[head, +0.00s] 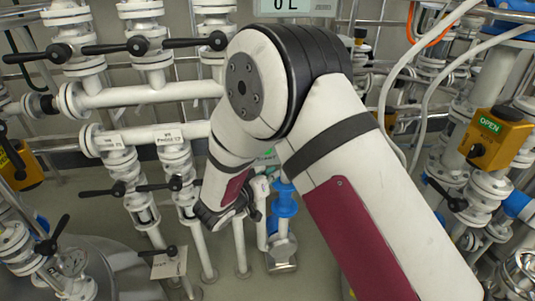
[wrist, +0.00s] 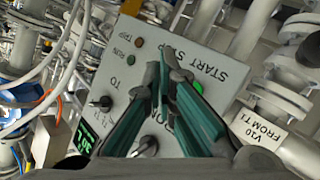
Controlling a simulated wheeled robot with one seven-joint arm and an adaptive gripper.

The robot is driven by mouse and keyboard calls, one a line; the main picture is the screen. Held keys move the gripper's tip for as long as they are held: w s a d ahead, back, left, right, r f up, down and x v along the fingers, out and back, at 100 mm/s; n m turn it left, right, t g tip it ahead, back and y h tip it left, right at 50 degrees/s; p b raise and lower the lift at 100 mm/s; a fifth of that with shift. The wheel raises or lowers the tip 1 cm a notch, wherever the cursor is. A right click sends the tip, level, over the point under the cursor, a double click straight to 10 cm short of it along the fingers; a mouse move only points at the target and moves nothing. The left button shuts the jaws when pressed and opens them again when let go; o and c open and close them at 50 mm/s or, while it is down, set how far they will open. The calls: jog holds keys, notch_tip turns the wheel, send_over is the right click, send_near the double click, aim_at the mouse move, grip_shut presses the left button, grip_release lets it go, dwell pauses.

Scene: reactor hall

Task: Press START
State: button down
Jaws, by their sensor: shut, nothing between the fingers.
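The grey control panel (wrist: 222,100) fills the middle of the wrist view, its lettering turned nearly upside down. The START label (wrist: 210,75) shows on its right part, beside the STOP label. A green patch (wrist: 197,86), which looks like the START button, shows next to that label, mostly hidden behind a finger. My gripper (wrist: 162,63) is shut and empty in front of the panel, its tips near the STOP label. I cannot tell whether the tips touch the panel. In the head view my arm covers most of the panel.
White pipes with a V10 tag (wrist: 257,134) stand to the right. A yellow OPEN box (head: 497,138) is at the right.

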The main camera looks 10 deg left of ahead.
jog(key=shift+w+a+b, duration=0.3)
jog(key=shift+w+b, duration=0.15)
jog(key=shift+w, duration=0.55)
jog(key=shift+w+a+b, duration=0.25)
jog(key=shift+w+b, duration=0.2)
jog(key=shift+w, duration=0.6)
jog(key=shift+w+a+b, duration=0.3)
jog(key=shift+w+b, duration=0.15)
jog(key=shift+w, duration=0.55)
jog(key=shift+w, duration=0.15)
jog(key=shift+w+a, duration=0.1)
jog(key=shift+w, duration=0.15)
jog(key=shift+w+a, duration=0.15)
jog(key=shift+w, duration=0.35)
jog(key=shift+s, duration=0.15)
jog(key=shift+s+d+p, duration=0.25)
jog(key=shift+s+p, duration=0.5)
jog(key=shift+p, duration=0.1)
